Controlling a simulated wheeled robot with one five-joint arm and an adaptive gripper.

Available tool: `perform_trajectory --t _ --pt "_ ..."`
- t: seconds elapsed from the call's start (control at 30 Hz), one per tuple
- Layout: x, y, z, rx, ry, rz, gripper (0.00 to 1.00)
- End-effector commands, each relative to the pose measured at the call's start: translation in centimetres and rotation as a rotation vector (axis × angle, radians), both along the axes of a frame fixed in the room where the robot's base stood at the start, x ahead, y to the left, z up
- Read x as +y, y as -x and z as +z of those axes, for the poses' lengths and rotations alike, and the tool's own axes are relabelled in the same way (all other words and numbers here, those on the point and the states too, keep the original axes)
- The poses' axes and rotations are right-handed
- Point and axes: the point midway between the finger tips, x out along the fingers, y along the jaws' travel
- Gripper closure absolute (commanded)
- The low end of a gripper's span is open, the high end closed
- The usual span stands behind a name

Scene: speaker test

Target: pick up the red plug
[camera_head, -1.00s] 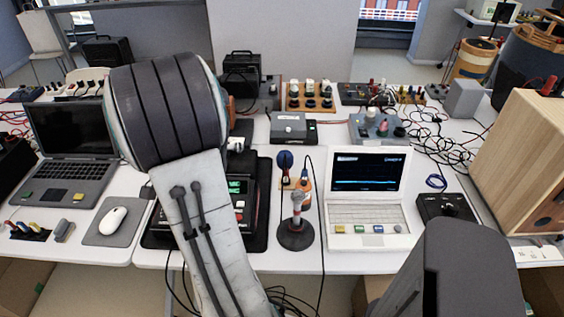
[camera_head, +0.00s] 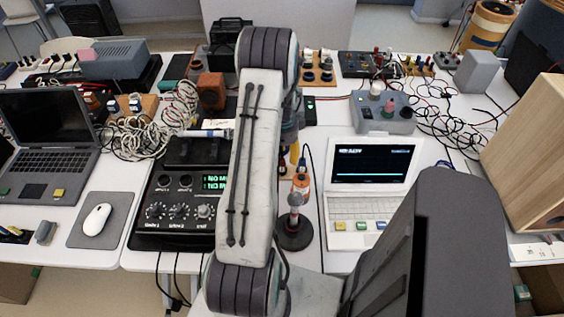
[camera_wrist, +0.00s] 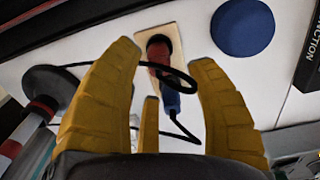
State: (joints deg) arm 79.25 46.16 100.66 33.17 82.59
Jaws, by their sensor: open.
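The red plug (camera_wrist: 160,50) shows in the wrist view, dark at its top end, over a pale wooden board (camera_wrist: 146,38). A blue plug (camera_wrist: 169,98) sits just below it in the picture, and a black cable loops past both. My gripper (camera_wrist: 163,56) has its yellow fingers spread, with the red plug between the two long fingertips in the picture. I cannot tell whether any finger touches it. In the head view my arm hides most of the gripper; a bit of yellow finger shows beside the arm, behind the microphone (camera_head: 295,200).
A blue disc (camera_wrist: 243,27) lies right of the board in the wrist view. The microphone's round black base (camera_head: 295,234) stands close in front. A white laptop (camera_head: 367,195) is to the right and a black mixer (camera_head: 178,209) to the left. Tangled cables (camera_head: 160,125) lie beyond the mixer.

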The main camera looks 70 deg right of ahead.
Motion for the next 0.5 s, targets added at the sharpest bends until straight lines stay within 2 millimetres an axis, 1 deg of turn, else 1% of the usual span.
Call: perform_trajectory --t 0.17,0.4,0.5 --pt "0.1 -0.2 -1.2 0.001 -0.003 0.002 0.49" --pt "0.2 -0.5 -4.0 0.001 -0.003 0.003 0.49" --pt "0.2 -0.5 -4.9 0.001 -0.003 0.003 0.49"
